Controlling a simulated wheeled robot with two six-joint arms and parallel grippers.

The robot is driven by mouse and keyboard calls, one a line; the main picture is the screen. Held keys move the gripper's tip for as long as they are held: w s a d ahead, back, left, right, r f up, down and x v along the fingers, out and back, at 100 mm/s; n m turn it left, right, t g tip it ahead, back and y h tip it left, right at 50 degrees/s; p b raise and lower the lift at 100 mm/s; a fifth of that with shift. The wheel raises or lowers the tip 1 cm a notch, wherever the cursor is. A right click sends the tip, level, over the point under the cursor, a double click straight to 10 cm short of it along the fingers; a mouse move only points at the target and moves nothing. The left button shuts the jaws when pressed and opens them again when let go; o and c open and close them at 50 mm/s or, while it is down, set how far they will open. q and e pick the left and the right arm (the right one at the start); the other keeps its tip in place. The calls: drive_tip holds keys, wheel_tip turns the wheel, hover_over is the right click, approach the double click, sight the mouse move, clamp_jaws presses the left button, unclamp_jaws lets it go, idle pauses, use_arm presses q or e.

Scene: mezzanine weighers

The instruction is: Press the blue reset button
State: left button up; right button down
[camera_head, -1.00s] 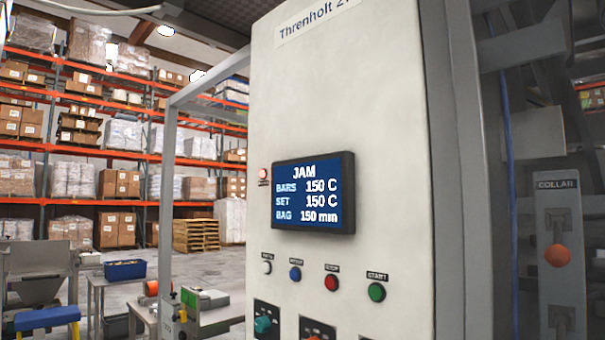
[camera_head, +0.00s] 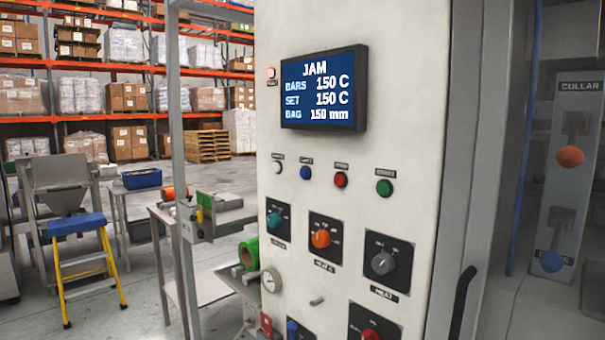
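The blue reset button (camera_head: 306,172) is on the front of a pale control cabinet (camera_head: 400,30), in a row below the screen. It is second from the left, between a white button (camera_head: 278,168) and a red button (camera_head: 341,179). A green button (camera_head: 384,188) is at the right end of the row. The label above the blue button is too blurred to read surely. The screen (camera_head: 324,88) reads JAM, with BARS 150 C, SET 150 C and BAG 150 mm. Neither of my grippers shows in the head view.
Below the buttons are a teal knob (camera_head: 274,220), an orange knob (camera_head: 321,239) and a grey knob (camera_head: 383,263). A clear-panelled bay with a COLLAR plate (camera_head: 580,87) is at the right. A blue-topped step stool (camera_head: 75,224) stands on open floor at the left.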

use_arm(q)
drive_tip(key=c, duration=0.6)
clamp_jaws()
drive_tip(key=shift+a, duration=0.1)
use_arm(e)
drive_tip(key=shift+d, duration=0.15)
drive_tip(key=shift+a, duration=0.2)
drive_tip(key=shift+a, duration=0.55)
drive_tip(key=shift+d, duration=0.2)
